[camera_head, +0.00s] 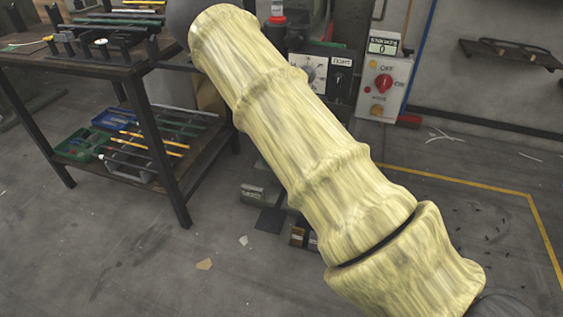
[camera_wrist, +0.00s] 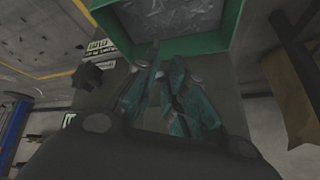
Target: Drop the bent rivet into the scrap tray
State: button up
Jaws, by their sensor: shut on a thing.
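In the wrist view my gripper (camera_wrist: 160,70) is shut, its two teal fingers close together at the tips. The bent rivet is between the fingertips, mostly hidden by them; its shape cannot be made out. A green-walled tray with a scuffed grey floor, which looks like the scrap tray (camera_wrist: 212,42), lies at the top of the wrist view. My fingertips appear at its near wall; how high they are above it I cannot tell. In the head view my yellow-sleeved arm crosses the middle and hides the gripper, the rivet and this tray.
A dark workbench (camera_head: 150,52) with racks stands at left in the head view. Its lower shelf holds a blue bin (camera_head: 110,119) and rods. A control box with a red knob (camera_head: 384,84) stands behind my arm. The floor at right, by a yellow line, is mostly clear.

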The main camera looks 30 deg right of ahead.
jog(key=shift+f+b, duration=0.65)
jog(key=shift+f, duration=0.65)
jog(key=o, duration=0.8)
jog(key=shift+r, duration=0.15)
jog(key=v, duration=1.1)
jog(key=shift+a+r, duration=0.25)
jog(key=shift+a, duration=0.05)
jog(key=shift+s+f, duration=0.1)
jog(key=shift+s, duration=0.05)
